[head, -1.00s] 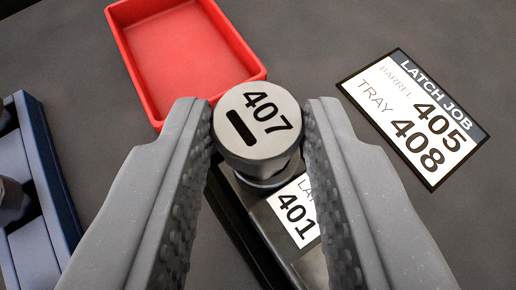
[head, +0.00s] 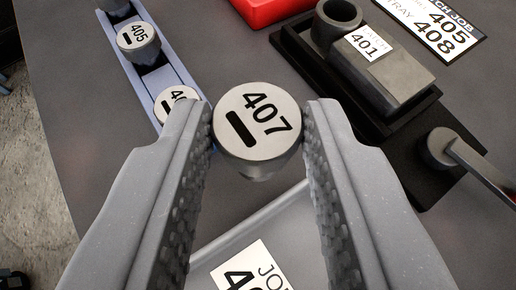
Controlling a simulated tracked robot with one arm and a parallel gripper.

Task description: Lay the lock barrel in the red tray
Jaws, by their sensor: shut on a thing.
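My gripper (head: 258,130) is shut on a grey lock barrel (head: 262,110) marked 407, with its dark slot facing the camera. It holds the barrel upright above the table. Only a front part of the red tray (head: 268,9) shows at the top edge, beyond my gripper; its inside is mostly out of view. Another barrel (head: 139,36), marked 405, stands in a blue rack (head: 186,66) at the upper left.
A dark latch block (head: 395,85) labelled 401, with an open round socket, sits on a black base at right. A handle (head: 470,165) sticks out there. The rack holds further barrels, one partly behind my left finger. A grey tray (head: 300,220) with a label lies below.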

